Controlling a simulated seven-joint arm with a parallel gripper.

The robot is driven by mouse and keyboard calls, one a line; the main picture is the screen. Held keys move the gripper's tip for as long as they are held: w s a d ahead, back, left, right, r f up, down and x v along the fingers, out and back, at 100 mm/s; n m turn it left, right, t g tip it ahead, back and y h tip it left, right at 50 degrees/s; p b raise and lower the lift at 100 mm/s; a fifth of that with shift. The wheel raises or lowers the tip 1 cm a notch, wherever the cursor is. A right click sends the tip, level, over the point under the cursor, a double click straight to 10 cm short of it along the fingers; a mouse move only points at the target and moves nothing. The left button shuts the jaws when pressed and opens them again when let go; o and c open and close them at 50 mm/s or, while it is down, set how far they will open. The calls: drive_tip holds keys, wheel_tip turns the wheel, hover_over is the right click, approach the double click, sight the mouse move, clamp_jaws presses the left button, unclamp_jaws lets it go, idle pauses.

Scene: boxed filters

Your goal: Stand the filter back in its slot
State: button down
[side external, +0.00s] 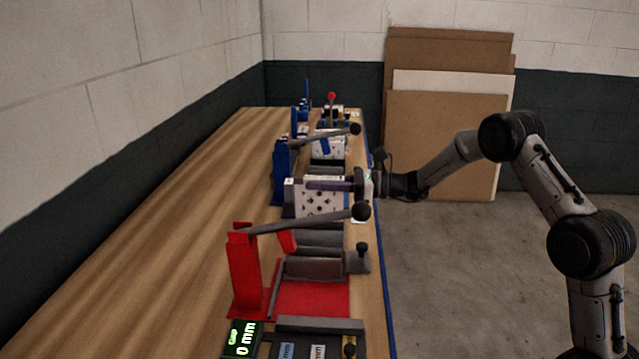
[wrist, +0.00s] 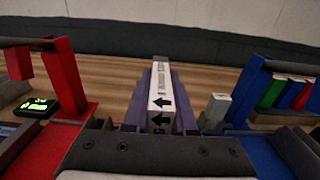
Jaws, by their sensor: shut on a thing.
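The filter (side external: 318,205) is a white box with dark spots on its broad face in the side external view. In the wrist view its narrow white edge (wrist: 162,92) shows small print and black arrows. My gripper (side external: 318,185) is shut on it, with one purple-grey finger across its near face. In the wrist view the fingers of my gripper (wrist: 162,78) lie along both sides of the filter. The filter looks upright between the red fixture (side external: 246,275) and the blue fixture (side external: 281,172). Its lower edge and the slot are hidden, so I cannot tell whether it touches anything below.
The red fixture's dark lever (side external: 305,220) reaches across just in front of the filter. Grey blocks (side external: 315,267) stand over its red base. A lit display (side external: 242,338) reads 0 mm. Coloured boxes (wrist: 286,93) stand at the right. The wooden bench (side external: 165,225) is clear toward the wall.

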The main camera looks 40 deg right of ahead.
sight(320, 209)
drive_tip(key=shift+f, duration=0.2)
drive_tip(key=shift+f, duration=0.35)
drive_tip(key=shift+f, duration=2.9)
idle(0.4)
drive_tip(key=c, duration=0.7)
unclamp_jaws()
drive_tip(key=shift+o, duration=0.2)
